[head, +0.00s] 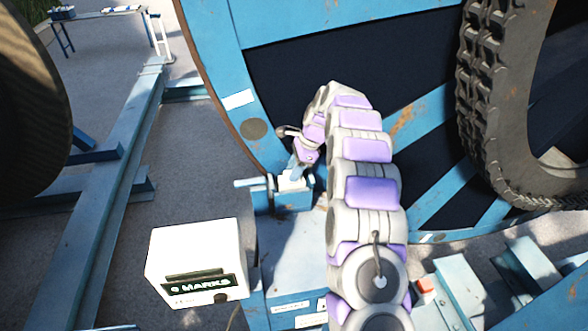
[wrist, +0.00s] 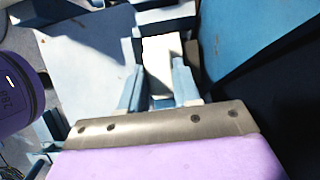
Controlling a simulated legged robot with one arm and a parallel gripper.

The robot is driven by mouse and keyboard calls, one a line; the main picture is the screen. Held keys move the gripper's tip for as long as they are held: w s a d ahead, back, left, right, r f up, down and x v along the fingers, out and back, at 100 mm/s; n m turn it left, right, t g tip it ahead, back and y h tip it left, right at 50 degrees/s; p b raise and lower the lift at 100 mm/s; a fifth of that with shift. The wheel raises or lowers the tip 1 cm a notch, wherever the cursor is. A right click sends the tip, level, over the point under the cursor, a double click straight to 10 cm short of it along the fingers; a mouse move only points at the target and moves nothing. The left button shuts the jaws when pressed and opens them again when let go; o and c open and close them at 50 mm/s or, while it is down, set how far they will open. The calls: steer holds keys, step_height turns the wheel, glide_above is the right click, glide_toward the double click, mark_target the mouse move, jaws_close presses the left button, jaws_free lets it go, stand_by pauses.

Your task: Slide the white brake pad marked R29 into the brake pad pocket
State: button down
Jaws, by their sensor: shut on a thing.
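My gripper (head: 297,172) reaches down beside the big blue reel. In the wrist view its two blue fingers (wrist: 158,76) are shut on a white block, the brake pad (wrist: 161,48), one finger on each side. The pad also shows in the head view (head: 288,183), small and bright, at the top of a blue bracket (head: 293,201) that looks like the brake pad pocket. I cannot tell how far the pad sits inside it. Blue walls stand around the pad's far end in the wrist view. No R29 mark is readable.
The blue reel (head: 222,60) rises close behind and right of my gripper. A white box labelled MARKS (head: 195,250) stands at lower left. A large black tyre (head: 485,110) is at right. A blue beam (head: 110,200) runs along the left. A table (head: 95,14) stands far off.

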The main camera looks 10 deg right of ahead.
steer(key=shift+f, duration=0.1)
steer(key=c, duration=0.7)
jaws_free()
steer(key=shift+c, duration=0.2)
steer(key=b+v, duration=0.1)
steer(key=v, duration=1.1)
steer(key=shift+w, duration=0.1)
steer(key=shift+a, duration=0.1)
